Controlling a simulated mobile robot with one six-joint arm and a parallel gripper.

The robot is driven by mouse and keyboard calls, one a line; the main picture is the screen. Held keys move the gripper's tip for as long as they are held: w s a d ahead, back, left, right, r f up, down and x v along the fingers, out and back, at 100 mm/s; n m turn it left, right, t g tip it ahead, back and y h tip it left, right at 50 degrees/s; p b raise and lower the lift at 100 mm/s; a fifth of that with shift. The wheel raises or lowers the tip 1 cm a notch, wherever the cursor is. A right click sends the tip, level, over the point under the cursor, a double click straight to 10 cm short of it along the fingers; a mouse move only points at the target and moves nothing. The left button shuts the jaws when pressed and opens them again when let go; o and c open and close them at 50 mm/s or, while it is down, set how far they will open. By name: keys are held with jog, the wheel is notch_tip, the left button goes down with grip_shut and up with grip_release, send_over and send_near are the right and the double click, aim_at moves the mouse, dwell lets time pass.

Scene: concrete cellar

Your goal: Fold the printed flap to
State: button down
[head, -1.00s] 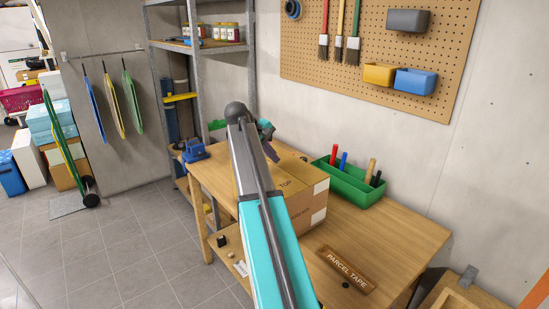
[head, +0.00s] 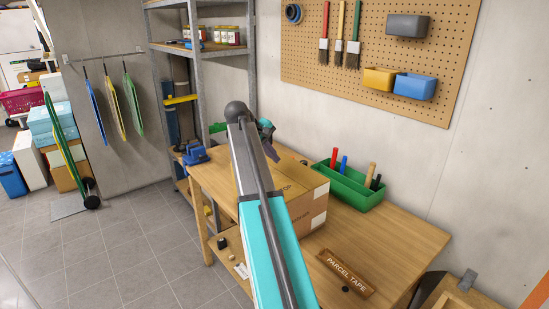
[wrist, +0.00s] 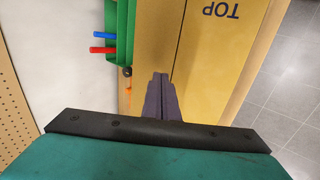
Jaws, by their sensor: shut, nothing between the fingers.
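A cardboard box (head: 308,212) stands on the wooden workbench, partly hidden behind my arm. Its flap printed TOP (wrist: 222,40) fills the right of the box top in the wrist view. A plain flap (wrist: 155,40) lies to its left, with a thin dark seam between them. Both look roughly flat; I cannot tell whether the printed flap is fully down. My gripper (wrist: 162,78) has its dark fingers together and empty, over the box top near the seam. In the head view my gripper (head: 272,153) is at the box's far side; whether it touches cardboard is unclear.
A green tray (head: 350,188) with pens and handles stands behind the box, by the wall. A PARCEL TAPE block (head: 345,271) lies at the bench front. A blue tool (head: 194,155) sits at the bench's far left end. The bench's right part is mostly bare.

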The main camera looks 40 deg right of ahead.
jog(key=shift+r+p, duration=1.05)
jog(key=shift+r, duration=0.8)
notch_tip(320, 180, up, 10)
jog(key=b, duration=0.4)
send_over(274, 172)
jog(key=shift+w+f, duration=0.1)
jog(key=shift+f, duration=0.1)
jog(key=shift+f, duration=0.1)
